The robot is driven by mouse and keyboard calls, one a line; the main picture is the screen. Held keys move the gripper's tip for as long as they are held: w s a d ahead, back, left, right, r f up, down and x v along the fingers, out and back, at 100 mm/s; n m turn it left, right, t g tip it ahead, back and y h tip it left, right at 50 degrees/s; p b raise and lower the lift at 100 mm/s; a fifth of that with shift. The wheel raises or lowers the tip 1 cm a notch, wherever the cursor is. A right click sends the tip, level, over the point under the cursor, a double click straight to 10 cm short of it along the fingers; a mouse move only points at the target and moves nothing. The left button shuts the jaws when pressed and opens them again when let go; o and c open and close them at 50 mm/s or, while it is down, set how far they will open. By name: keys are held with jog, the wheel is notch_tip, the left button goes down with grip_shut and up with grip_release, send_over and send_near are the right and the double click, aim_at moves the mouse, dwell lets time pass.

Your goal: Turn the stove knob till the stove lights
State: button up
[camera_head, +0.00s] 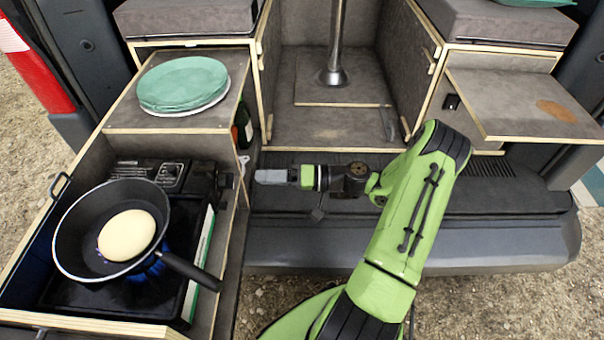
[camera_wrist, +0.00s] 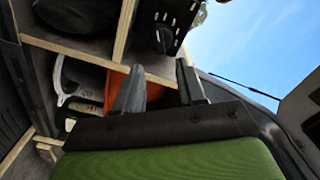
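The black camping stove (camera_head: 125,300) sits in the pulled-out drawer on the left. Blue flame (camera_head: 148,270) shows under the pan, so the burner is lit. The dark knob (camera_head: 226,180) is on the stove's right-hand end; the wrist view shows it as a round dark knob (camera_wrist: 164,38) on the stove's panel, beyond the fingertips. My gripper (camera_head: 258,177) points left toward the knob, a short gap away. In the wrist view my gripper (camera_wrist: 158,75) has its two fingers apart with nothing between them.
A black frying pan (camera_head: 75,235) holding a round pale food (camera_head: 127,235) stands on the stove, its handle reaching right. Green plates (camera_head: 183,84) lie on the shelf behind. The drawer's wooden side edge is close to my gripper. A small table (camera_head: 520,105) is at right.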

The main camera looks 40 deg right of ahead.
jog(key=p+v, duration=0.1)
jog(key=v, duration=0.8)
jog(key=shift+s, duration=0.15)
